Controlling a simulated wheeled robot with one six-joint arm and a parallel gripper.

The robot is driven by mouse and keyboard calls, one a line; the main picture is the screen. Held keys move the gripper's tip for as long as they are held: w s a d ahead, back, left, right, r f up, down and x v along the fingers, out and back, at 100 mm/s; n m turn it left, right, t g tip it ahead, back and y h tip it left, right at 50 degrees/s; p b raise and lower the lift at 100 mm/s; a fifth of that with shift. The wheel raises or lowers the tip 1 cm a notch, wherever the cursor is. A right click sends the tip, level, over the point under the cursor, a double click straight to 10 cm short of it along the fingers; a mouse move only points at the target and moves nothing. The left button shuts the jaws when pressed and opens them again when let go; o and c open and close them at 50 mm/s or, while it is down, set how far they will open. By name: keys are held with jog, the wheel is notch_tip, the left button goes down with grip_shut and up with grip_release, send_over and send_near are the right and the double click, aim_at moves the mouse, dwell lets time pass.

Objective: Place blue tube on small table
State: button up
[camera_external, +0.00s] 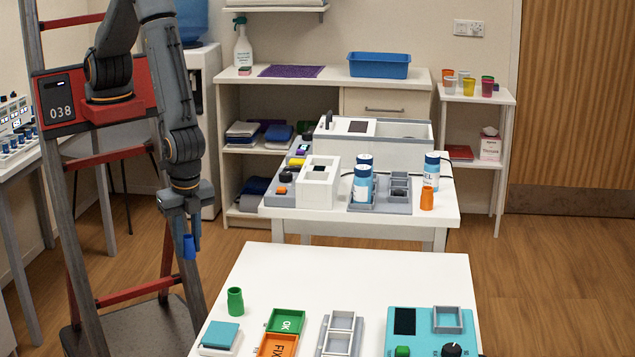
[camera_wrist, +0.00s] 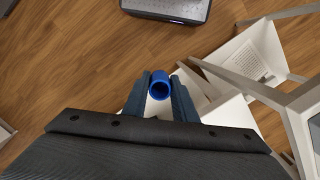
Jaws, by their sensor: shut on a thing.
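My gripper (camera_external: 191,236) hangs pointing down at the left, in front of the ladder-like frame. It is shut on the blue tube (camera_external: 189,247), which is upright. In the wrist view the tube (camera_wrist: 159,86) shows its open round end between the fingers of my gripper (camera_wrist: 160,97). A small white side table (camera_external: 456,97) stands at the back right with several coloured cups on it. A white table (camera_external: 350,264) is in the foreground. Another white table (camera_external: 447,215) behind it holds lab devices. My gripper is left of all three, apart from them.
A green tube (camera_external: 235,301), green and orange trays (camera_external: 287,321), a grey rack (camera_external: 341,334) and a teal device (camera_external: 432,325) occupy the front table's near side. Its far half is clear.

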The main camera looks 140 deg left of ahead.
aim_at(189, 256)
notch_tip(189, 256, down, 4)
jog(key=b, duration=0.3)
jog(key=shift+w, duration=0.1)
jog(key=shift+r, duration=0.1)
dwell(0.6)
notch_tip(189, 256, up, 35)
jog(key=w+a+n+b, duration=0.1)
jog(key=a+n+b, duration=0.15)
jog(key=a, duration=2.35)
jog(key=s+a+b, duration=0.1)
jog(key=s+a, duration=0.2)
jog(key=a, duration=0.4)
jog(key=s+a+n+b, duration=0.1)
jog(key=s+a, duration=0.3)
jog(key=a, duration=0.3)
jog(key=s+a+b, duration=0.1)
jog(key=s+a, duration=0.2)
jog(key=a, duration=0.4)
jog(key=f+p, duration=0.1)
jog(key=f, duration=0.8)
jog(key=f+p, duration=0.1)
jog(key=f, duration=0.9)
jog(key=shift+w+d+p, duration=0.1)
jog(key=shift+d+p, duration=0.1)
jog(key=shift+p, duration=0.2)
jog(key=shift+f+p, duration=0.5)
jog(key=shift+f, duration=1.65)
